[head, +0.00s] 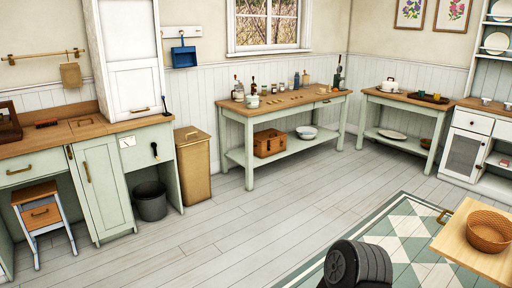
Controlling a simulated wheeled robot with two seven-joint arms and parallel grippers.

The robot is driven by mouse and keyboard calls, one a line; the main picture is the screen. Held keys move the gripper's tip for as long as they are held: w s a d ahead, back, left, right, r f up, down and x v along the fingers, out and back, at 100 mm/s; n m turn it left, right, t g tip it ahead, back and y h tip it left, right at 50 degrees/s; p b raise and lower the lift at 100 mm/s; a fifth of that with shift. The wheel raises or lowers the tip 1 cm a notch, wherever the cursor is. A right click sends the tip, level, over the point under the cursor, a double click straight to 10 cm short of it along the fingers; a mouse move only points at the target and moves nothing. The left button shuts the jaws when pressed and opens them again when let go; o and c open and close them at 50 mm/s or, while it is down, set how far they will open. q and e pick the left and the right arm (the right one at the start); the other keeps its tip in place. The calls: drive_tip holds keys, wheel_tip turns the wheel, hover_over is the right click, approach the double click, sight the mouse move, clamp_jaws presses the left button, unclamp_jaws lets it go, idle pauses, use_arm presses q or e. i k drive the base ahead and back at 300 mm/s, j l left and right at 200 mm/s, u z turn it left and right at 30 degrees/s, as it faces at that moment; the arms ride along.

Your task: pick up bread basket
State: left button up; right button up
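A brown box-shaped basket or case (269,144) stands on the lower shelf of the middle table. I cannot tell for certain which of the two is the bread basket. Neither of my grippers shows in the head view.
The middle table (237,108) holds several bottles and jars, with a white bowl (306,132) below. A wooden bin (194,165) and grey bucket (150,202) stand by the left counter (90,127). A small stool (42,212) is left. The central plank floor (250,220) is clear.

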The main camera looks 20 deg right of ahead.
sight(489, 231)
drive_tip(key=i+l+z, duration=0.2)
drive_tip(key=i+z, duration=0.2)
drive_tip(key=i+l+z, duration=0.15)
drive_tip(key=i+z, duration=0.6)
drive_tip(key=i+j+z, duration=0.2)
drive_tip(key=i+z, duration=0.6)
drive_tip(key=i+j+z, duration=0.2)
drive_tip(key=i+z, duration=0.25)
drive_tip(key=i+j+z, duration=0.1)
drive_tip(key=z, duration=0.35)
drive_tip(key=i+j+z, duration=0.1)
drive_tip(key=z, duration=0.35)
drive_tip(key=i+j+z, duration=0.1)
drive_tip(key=z, duration=0.3)
drive_tip(key=j+z, duration=0.25)
drive_tip(key=z, duration=0.2)
drive_tip(key=j+z, duration=0.25)
drive_tip(key=z, duration=0.2)
drive_tip(key=j+z, duration=0.2)
drive_tip(key=z, duration=0.25)
drive_tip(key=j+z, duration=0.25)
drive_tip(key=z, duration=0.2)
drive_tip(key=j+z, duration=0.15)
drive_tip(key=z, duration=0.25)
